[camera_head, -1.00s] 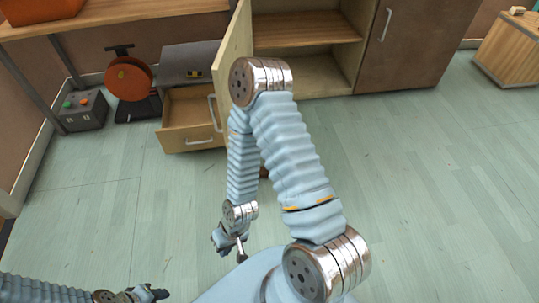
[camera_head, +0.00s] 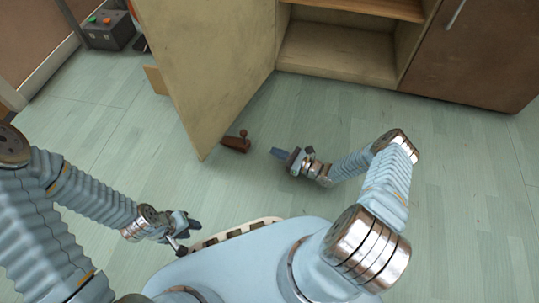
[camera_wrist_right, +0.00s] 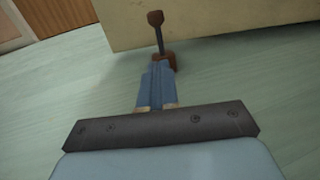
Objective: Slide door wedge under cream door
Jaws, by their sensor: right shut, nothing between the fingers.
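The cream door (camera_head: 205,65) stands open from the cabinet, its bottom edge just above the floor. The brown door wedge (camera_head: 236,142), with an upright round-topped knob, is on the floor right beside that edge. I cannot tell whether its tip is under the door. My right gripper (camera_head: 278,154) is low, right of the wedge and pointing at it. In the right wrist view its blue fingers (camera_wrist_right: 158,75) are shut and empty, with the wedge (camera_wrist_right: 164,58) just beyond their tips and the door (camera_wrist_right: 220,20) behind. My left gripper (camera_head: 190,224) is at lower left, away from the door.
The open cabinet (camera_head: 335,60) and its brown closed door (camera_head: 475,55) stand at the back. A grey box with buttons (camera_head: 108,32) is at the far left. The floor around the wedge and to the right is clear.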

